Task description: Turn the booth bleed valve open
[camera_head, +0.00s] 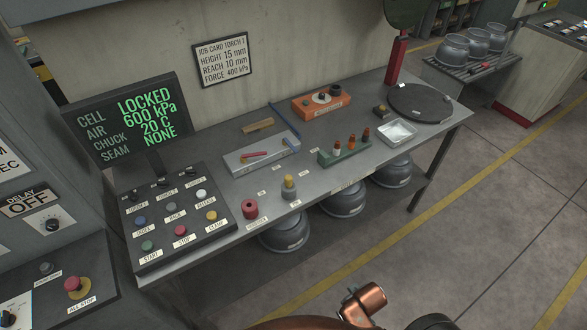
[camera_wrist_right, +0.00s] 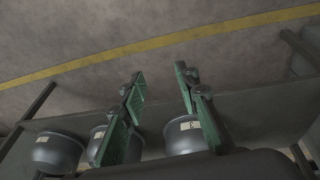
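I cannot pick out a part labelled as the booth bleed valve in either view. Behind the fingers are the floor and several grey pots (camera_wrist_right: 184,134) under the bench. Neither gripper's fingers show in the head view.
The metal bench (camera_head: 330,185) carries a button panel (camera_head: 160,238), an orange box (camera_head: 320,104), a white tray (camera_head: 397,132) and a dark round plate (camera_head: 420,103). A console with a red stop button (camera_head: 74,284) stands at left. Floor (camera_head: 500,210) at right is clear.

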